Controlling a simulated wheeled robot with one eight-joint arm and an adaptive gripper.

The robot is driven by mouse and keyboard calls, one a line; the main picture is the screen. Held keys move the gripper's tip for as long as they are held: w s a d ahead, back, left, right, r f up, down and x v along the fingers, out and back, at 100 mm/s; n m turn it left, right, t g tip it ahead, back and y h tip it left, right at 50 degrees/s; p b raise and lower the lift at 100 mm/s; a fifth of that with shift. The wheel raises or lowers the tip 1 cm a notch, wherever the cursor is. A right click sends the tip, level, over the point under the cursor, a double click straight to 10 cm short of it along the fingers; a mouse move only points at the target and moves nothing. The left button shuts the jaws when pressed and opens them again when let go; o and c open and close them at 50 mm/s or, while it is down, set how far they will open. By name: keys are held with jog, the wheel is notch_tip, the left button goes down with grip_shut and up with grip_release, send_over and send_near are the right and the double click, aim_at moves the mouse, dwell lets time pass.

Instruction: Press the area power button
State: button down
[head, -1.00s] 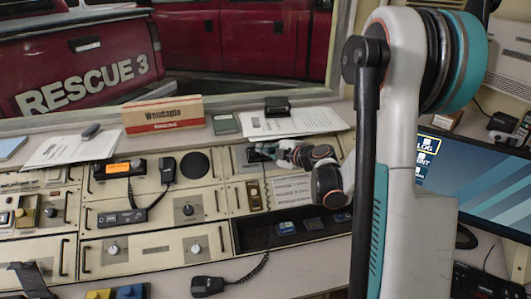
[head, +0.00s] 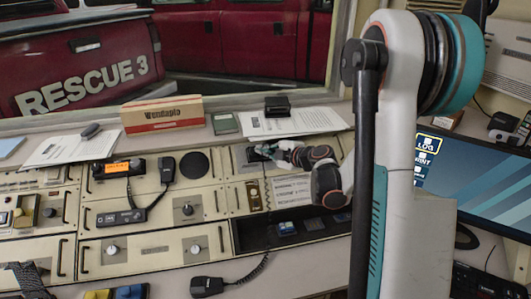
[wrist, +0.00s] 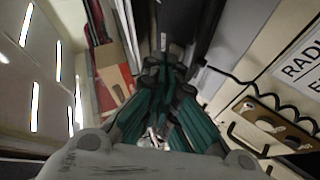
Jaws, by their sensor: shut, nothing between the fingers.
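My gripper (head: 262,150) is at the upper right of the console, low over a cream panel (head: 237,178) that has a dark inset near the fingertips. In the wrist view its teal and black fingers (wrist: 165,68) are together, with nothing held. I cannot make out the area power button in either view; the gripper and wrist cover part of this panel. I cannot tell whether the fingertips touch the panel.
Left of my gripper are a radio with an orange display (head: 118,168), a handset (head: 164,168) and a round speaker (head: 194,163). Papers (head: 295,122) and a dark box (head: 277,106) lie on the ledge behind. A monitor (head: 480,190) stands at the right.

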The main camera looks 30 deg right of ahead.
jog(key=shift+w+f, duration=0.1)
dwell(0.4)
jog(key=shift+s+a+r, duration=0.1)
jog(key=shift+s+r, duration=0.25)
jog(key=shift+r, duration=0.15)
jog(key=s+r+p, duration=0.3)
jog(key=r, duration=0.2)
jog(key=shift+a+p, duration=0.35)
jog(key=shift+a, duration=0.1)
jog(key=c, duration=2.4)
grip_release()
